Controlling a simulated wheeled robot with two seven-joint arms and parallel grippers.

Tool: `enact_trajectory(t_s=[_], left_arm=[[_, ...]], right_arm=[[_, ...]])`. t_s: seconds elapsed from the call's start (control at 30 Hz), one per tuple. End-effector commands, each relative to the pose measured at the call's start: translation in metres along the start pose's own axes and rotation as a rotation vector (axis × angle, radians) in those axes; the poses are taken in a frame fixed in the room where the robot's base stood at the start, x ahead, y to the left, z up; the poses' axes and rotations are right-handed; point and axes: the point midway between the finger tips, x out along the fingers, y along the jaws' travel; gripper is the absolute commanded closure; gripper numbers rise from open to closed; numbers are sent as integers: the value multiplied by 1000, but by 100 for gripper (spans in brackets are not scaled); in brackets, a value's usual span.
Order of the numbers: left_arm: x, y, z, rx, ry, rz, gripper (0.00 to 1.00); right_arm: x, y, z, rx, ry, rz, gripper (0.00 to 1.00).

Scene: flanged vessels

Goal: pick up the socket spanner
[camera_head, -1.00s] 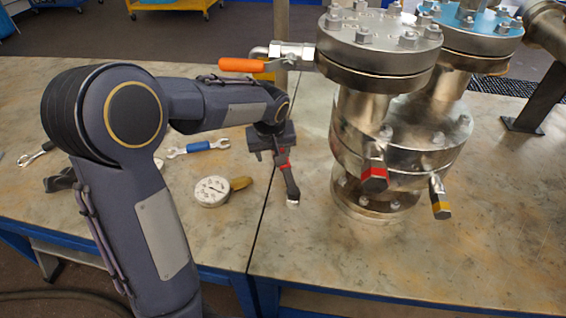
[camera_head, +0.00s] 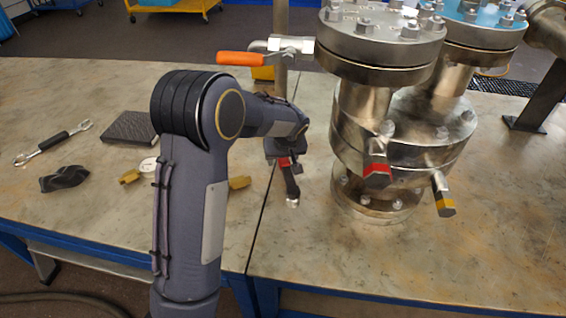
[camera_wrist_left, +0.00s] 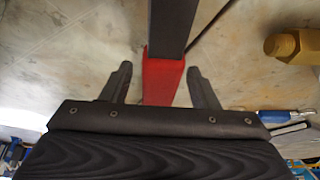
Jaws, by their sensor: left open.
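The socket spanner (camera_head: 291,182), a dark bar with a red section and a silver end, is on the table near the seam, left of the flanged vessel. In the left wrist view its red section (camera_wrist_left: 163,78) lies between the two fingers, with the dark bar running away upward. My left gripper (camera_head: 283,158) is over its red part. In the left wrist view the left gripper (camera_wrist_left: 160,82) is open, its fingers on either side with gaps. Whether the fingers reach down to it I cannot tell. My right gripper is not in view.
The steel flanged vessel (camera_head: 386,128) with an orange-handled valve (camera_head: 240,59) stands close on the right. A black-handled spanner (camera_head: 55,143), a black cloth (camera_head: 64,178), a dark block (camera_head: 130,128) and a gauge (camera_head: 148,165) lie at the left. A brass fitting (camera_wrist_left: 288,46) is right in the wrist view.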

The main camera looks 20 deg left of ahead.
Motion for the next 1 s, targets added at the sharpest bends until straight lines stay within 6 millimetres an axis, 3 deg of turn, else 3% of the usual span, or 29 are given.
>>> enact_trajectory(t_s=[0.27,0.63,1.0], left_arm=[[4,1,0,1,1,2,48],[4,0,0,0,1,2,96],[-1,1,-3,-1,4,4,100]], right_arm=[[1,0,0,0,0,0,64],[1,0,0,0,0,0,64],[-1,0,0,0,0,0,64]])
